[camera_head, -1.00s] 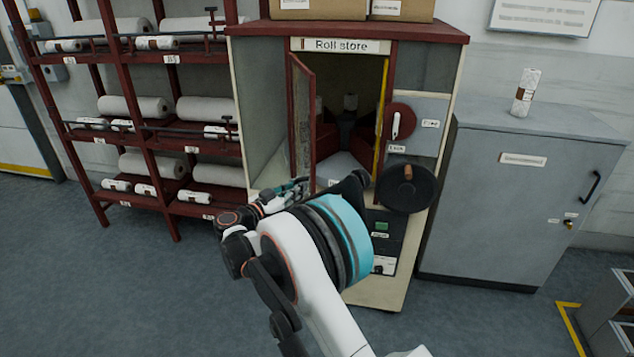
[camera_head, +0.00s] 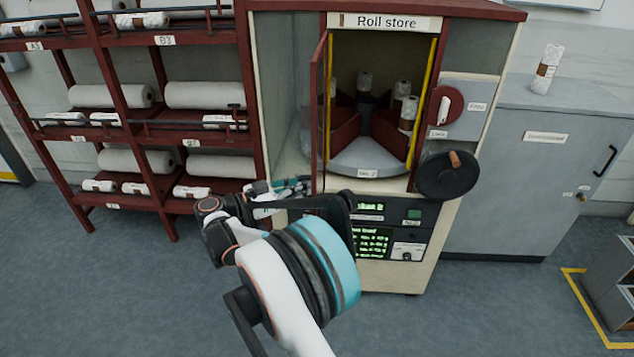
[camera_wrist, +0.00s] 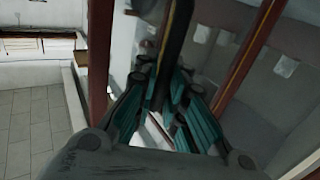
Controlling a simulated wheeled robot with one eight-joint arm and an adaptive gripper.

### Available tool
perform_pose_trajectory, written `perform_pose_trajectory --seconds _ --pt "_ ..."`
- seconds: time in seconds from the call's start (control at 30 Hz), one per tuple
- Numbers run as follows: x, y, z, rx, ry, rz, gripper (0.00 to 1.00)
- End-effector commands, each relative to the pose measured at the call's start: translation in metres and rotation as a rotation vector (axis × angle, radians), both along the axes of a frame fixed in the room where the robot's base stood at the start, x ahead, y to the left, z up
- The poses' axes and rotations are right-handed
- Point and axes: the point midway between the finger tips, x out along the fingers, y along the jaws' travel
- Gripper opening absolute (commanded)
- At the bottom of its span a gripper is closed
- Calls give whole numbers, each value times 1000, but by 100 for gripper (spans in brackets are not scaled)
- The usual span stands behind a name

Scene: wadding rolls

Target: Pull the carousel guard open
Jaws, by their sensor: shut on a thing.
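The carousel guard (camera_head: 319,120) is a narrow red-framed panel at the left side of the Roll store opening. It stands swung outward, nearly edge-on in the head view, and the opening is uncovered. Inside is the carousel (camera_head: 368,157), with red dividers, a grey floor and several small rolls. My gripper (camera_head: 288,187) is low at the guard's left side, partly hidden by my arm. In the wrist view, its teal-padded fingers (camera_wrist: 165,88) are shut around a dark upright bar (camera_wrist: 178,42), which looks like the guard's handle. The exact contact is hard to see.
A black crank wheel (camera_head: 447,176) and a red disc with a white lever (camera_head: 444,105) are right of the opening. A lit control panel (camera_head: 385,228) is below. A red rack (camera_head: 130,130) of rolls stands left, and a grey cabinet (camera_head: 540,180) right. The floor in front is clear.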

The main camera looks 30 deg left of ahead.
Motion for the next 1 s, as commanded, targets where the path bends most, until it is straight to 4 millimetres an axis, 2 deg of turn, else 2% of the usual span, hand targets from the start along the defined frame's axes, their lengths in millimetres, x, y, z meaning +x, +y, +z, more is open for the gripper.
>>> perform_pose_trajectory --seconds 0.03,0.5,0.53,0.6,1.0 --pt "0 3 9 -11 -11 3 0" --pt "-3 5 9 -10 -11 3 0" --pt "-3 5 9 -11 -11 2 18" --pt "-3 5 9 -10 -11 2 30" --pt "-5 5 9 -8 -13 0 30"
